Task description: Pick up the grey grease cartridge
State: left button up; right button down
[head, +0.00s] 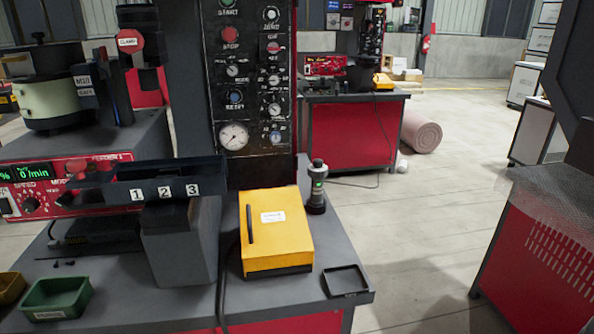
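A small upright cylinder (317,188) with a grey top, a green band and a dark base stands on the bench, just behind the right rear corner of the yellow box. It is the thing in view that best fits the grey grease cartridge, though its label is too small to read. Its lower left side is close to the box, and I cannot tell if they touch. Neither of my grippers shows in the head view.
The yellow box (285,225) with a black handle sits on the grey bench. A shallow black square tray (359,293) lies at its front right corner. A control panel (246,90) rises behind. Green (58,314) and yellow bins sit at left. Open floor lies right of the bench.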

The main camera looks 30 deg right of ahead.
aim_at(317, 176)
jog(key=z, duration=2.35)
jog(key=i, duration=0.65)
jog(key=u, duration=2.05)
